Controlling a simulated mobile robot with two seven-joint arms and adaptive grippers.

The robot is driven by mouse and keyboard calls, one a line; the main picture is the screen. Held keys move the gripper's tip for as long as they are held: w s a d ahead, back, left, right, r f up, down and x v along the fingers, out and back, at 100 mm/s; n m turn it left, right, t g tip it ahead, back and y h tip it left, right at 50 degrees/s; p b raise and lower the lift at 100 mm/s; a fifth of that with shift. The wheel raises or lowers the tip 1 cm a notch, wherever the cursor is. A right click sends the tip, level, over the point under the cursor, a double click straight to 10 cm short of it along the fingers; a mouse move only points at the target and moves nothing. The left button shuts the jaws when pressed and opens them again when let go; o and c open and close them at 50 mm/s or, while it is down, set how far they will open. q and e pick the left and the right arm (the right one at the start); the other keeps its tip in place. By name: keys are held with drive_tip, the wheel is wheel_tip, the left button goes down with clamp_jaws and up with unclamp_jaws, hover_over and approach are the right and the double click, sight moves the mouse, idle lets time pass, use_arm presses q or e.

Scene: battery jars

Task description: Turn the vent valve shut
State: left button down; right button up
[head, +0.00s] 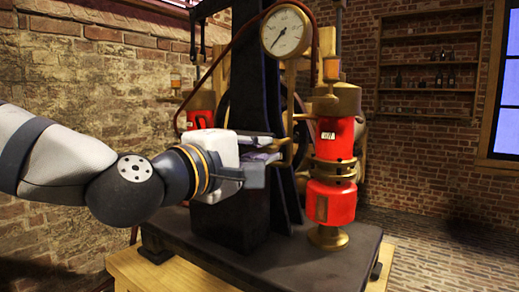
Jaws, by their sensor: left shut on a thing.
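My left gripper (268,148) reaches in from the left, in front of the black column of the machine. Its fingers are shut on a small brass part (284,145) beside the column, which looks like the handle of the vent valve. Most of that part is hidden by the fingers, so its angle is hard to tell. My right gripper is not in view.
A red and brass jar (333,145) stands right of my gripper, and another red jar (200,119) is behind my wrist. The dark base plate (320,262) has bare room in front.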

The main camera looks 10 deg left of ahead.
use_arm(q)
drive_tip(key=shift+r, duration=0.1)
idle(0.4)
drive_tip(key=c, duration=1.7)
unclamp_jaws()
drive_tip(key=shift+w, duration=0.15)
drive_tip(key=v, duration=0.7)
drive_tip(key=shift+s, duration=0.3)
